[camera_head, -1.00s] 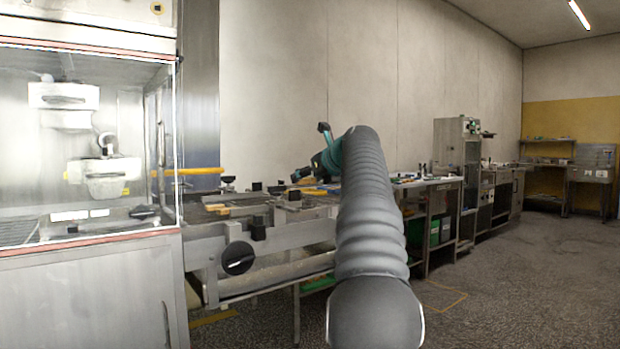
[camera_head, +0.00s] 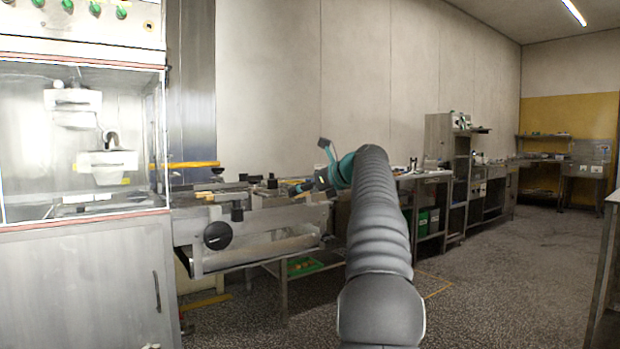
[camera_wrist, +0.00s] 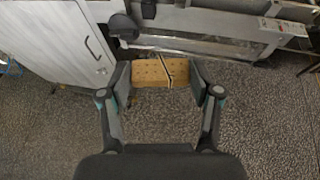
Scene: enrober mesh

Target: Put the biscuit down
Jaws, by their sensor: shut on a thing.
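The biscuit (camera_wrist: 148,74) is a golden-brown rectangle with small holes and a dark line across it near its right end. In the wrist view my gripper (camera_wrist: 160,76) is shut on it, one finger at each short end. The biscuit is held in the air, with the speckled floor and the side of the machine behind it. In the head view my arm reaches forward and my gripper (camera_head: 322,180) is small beside the conveyor end. The biscuit cannot be made out there.
The conveyor machine (camera_head: 270,218) with a black knob (camera_head: 217,235) stands left of my arm. A glass-fronted cabinet (camera_head: 85,265) is at the far left. A bench (camera_head: 425,176) runs along the wall to the right. The floor (camera_head: 500,270) at right is largely clear.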

